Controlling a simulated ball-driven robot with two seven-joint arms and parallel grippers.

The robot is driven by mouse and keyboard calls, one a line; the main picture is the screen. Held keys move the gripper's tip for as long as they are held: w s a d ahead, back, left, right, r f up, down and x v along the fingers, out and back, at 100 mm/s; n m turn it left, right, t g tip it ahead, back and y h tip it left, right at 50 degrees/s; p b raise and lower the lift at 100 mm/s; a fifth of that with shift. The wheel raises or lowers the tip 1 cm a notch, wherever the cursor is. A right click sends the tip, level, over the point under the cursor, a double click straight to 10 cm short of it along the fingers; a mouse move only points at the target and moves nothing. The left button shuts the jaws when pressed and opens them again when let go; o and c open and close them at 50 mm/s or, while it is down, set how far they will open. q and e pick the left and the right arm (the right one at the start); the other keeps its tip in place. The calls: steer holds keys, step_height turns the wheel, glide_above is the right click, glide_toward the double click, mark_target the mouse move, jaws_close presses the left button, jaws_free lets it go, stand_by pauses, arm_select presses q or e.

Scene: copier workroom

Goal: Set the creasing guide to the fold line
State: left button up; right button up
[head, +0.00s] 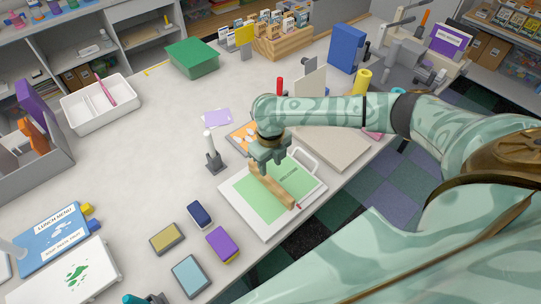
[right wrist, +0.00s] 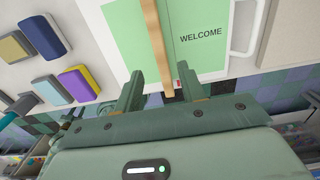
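The creasing guide is a long wooden bar (head: 272,187) lying across a green sheet (head: 254,205) on a white board (head: 264,232). It splits the sheet, with the word WELCOME on one side. In the right wrist view the bar (right wrist: 157,45) runs up between the fingers. A small red mark (head: 299,206) is near the bar's front end; in the wrist view it is just right of the bar. My right gripper (right wrist: 162,82) is open, its fingers on either side of the bar with visible gaps. My left gripper is not in view.
A white handle (head: 305,160) rises at the board's back right. A dark upright stamp-like tool (head: 213,155) stands left of my right gripper. Several coloured pads, including a purple one (head: 222,243), lie left of the board. The table's front edge is close by. The table's middle left is clear.

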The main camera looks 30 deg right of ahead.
step_height(320, 180, up, 8)
steer(key=p, duration=0.1)
steer(key=shift+f, duration=0.15)
steer(key=shift+f, duration=0.1)
stand_by(0.4)
